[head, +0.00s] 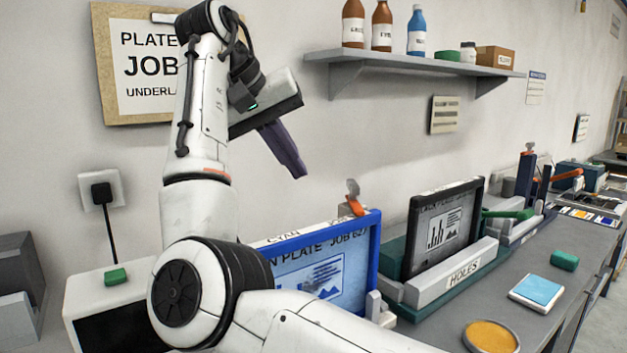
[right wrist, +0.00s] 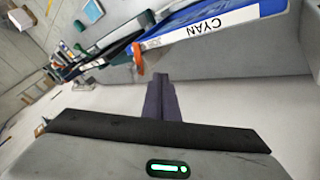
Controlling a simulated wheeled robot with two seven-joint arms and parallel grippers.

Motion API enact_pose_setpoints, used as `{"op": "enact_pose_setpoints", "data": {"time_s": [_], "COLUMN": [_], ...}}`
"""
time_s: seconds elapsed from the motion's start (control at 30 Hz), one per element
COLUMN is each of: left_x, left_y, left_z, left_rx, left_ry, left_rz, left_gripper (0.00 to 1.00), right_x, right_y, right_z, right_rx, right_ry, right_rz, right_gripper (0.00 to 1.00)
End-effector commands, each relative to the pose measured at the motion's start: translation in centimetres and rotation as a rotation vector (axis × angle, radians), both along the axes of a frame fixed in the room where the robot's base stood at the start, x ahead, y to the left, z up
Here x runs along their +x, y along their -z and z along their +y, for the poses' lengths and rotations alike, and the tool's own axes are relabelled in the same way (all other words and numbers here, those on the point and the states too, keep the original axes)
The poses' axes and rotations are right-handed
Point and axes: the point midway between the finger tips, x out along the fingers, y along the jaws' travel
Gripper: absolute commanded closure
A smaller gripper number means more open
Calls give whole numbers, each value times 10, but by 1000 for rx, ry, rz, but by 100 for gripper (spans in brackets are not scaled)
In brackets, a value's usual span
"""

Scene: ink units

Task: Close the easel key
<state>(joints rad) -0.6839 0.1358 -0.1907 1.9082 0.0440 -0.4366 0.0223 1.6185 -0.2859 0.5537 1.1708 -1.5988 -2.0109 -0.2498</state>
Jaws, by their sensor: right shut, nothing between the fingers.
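A blue-framed cyan plate (head: 328,275) stands tilted on an easel in the head view. An orange lever (head: 354,206) with a grey knob, possibly the easel key, sticks up behind its top edge. My right gripper (head: 299,172) hangs above and left of this lever, apart from it, with its dark fingers together and empty. In the right wrist view the fingers (right wrist: 160,79) lie near the plate's white CYAN label (right wrist: 199,27), and the orange lever (right wrist: 140,66) shows just left of the fingertips. The plate's lower left is hidden by my arm. My left gripper is not in view.
A dark-framed plate (head: 440,230) stands on a second easel marked HOLES, with a green lever (head: 510,213) beside it. A wall shelf (head: 400,63) with bottles is above. A blue pad (head: 537,292) and an orange-yellow round dish (head: 491,336) lie on the bench.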

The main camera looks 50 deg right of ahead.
Motion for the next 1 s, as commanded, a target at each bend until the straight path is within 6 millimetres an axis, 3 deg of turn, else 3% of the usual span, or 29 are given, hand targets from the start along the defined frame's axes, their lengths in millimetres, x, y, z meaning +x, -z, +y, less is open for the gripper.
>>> {"op": "enact_pose_setpoints", "data": {"time_s": [0.27,0.7,1.0], "left_x": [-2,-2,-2], "left_y": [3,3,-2], "left_z": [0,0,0], "left_rx": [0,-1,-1], "left_ry": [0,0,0], "left_rz": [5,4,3], "left_gripper": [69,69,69], "right_x": [1,-2,-25], "right_y": [10,80,78], "right_z": [-8,-61,-87], "right_rx": [-4,-3,-3], "right_ry": [73,69,70], "right_rz": [1,1,-2], "right_gripper": [100,100,100]}}
